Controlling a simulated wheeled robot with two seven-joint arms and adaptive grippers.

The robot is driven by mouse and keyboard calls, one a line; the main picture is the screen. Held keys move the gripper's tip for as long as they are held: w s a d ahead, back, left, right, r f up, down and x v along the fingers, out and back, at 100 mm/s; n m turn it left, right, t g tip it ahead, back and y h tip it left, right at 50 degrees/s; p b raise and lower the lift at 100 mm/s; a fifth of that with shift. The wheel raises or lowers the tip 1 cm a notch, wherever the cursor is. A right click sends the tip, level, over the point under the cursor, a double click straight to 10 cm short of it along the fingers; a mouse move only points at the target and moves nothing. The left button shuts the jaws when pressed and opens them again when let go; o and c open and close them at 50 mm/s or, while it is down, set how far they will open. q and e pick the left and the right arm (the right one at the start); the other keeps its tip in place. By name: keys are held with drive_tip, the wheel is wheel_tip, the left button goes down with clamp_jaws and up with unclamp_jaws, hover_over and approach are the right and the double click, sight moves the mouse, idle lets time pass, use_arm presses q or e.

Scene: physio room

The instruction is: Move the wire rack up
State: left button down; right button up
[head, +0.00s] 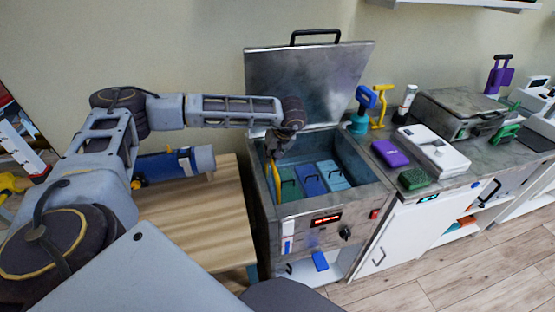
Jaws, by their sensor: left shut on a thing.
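An open metal tank (350,197) stands in the middle with its lid raised against the wall. Inside it lie a green pack (290,188), a blue pack (309,181) and a light blue pack (333,175), each with a dark loop. The wire rack cannot be made out clearly among them. My left gripper (277,150) is at the tank's left rear side, pointing down. It is shut on a yellow curved handle (275,184) that reaches down along the tank's inner left side. I cannot tell whether that handle belongs to the rack. My right gripper is out of view.
The raised lid (308,84) stands behind my left gripper. A wooden bench (200,222) with a blue roll is on the left. The right counter holds a purple block (390,153), a green brush-like block (412,179), a white device and yellow tongs (381,106).

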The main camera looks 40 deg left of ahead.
use_arm(q)
wheel_tip(320, 180, up, 5)
drive_tip(key=shift+f+p, duration=0.2)
drive_tip(key=shift+p, duration=0.95)
wheel_tip(320, 180, up, 7)
drive_tip(key=p, duration=0.3)
drive_tip(key=shift+w, duration=0.15)
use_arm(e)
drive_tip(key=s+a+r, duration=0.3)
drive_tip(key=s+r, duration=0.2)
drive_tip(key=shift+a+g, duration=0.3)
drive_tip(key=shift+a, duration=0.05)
use_arm(q)
drive_tip(key=shift+r, duration=0.1)
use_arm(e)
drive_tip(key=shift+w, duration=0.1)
use_arm(q)
drive_tip(key=c, duration=1.7)
unclamp_jaws()
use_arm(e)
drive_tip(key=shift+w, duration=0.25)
